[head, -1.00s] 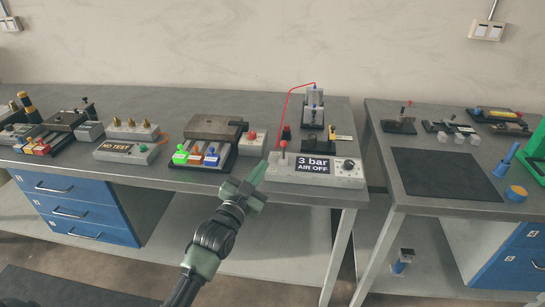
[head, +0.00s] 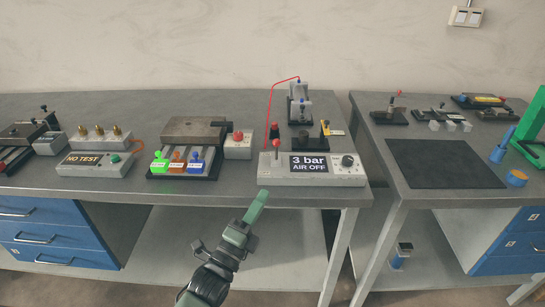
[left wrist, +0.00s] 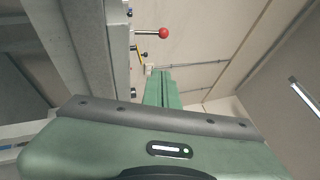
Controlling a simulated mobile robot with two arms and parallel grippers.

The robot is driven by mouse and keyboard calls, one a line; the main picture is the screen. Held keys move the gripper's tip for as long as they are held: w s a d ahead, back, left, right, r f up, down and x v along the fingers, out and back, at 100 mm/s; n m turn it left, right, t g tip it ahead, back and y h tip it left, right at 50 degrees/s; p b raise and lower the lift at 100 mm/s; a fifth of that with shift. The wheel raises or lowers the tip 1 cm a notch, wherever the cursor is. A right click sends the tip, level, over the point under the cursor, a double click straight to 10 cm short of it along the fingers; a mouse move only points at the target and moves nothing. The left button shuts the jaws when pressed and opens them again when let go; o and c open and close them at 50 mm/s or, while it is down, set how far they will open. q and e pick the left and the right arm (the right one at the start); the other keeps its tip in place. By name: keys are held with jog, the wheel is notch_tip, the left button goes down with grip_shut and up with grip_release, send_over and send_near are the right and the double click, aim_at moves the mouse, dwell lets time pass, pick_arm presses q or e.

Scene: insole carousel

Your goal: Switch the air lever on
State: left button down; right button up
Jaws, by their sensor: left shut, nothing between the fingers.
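The air lever (head: 277,147) is a small upright stick with a red knob on the left end of a grey control box (head: 330,180). The box's display (head: 309,164) reads "3 bar AIR OFF". In the left wrist view the red knob (left wrist: 163,33) on its metal stem shows past the fingers. My left gripper (head: 264,193) is shut and empty, in front of the box's lower left corner. It is apart from the lever. In the left wrist view its green fingers (left wrist: 161,88) are together. My right gripper is not in view.
A black knob (head: 347,160) sits on the box's right end. Left of it are a grey block with a red button (head: 238,145) and a fixture with green, orange and blue clamps (head: 178,162). A gap separates this bench from the right one with a black mat (head: 443,164).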

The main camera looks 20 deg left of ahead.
pick_arm(q)
jog(key=p, duration=0.2)
send_near(276, 150)
jog(key=d+r, duration=0.1)
jog(key=w+d+r, duration=0.1)
jog(key=d, duration=0.1)
jog(key=w+d+r, duration=0.1)
jog(key=d, duration=0.1)
jog(key=shift+w, duration=0.1)
jog(key=shift+w+a+r, duration=0.3)
jog(key=shift+w+a, duration=0.25)
jog(key=shift+w, duration=0.2)
jog(key=shift+w+a+r, duration=0.25)
jog(key=shift+w+a, duration=0.3)
jog(key=shift+w, duration=0.2)
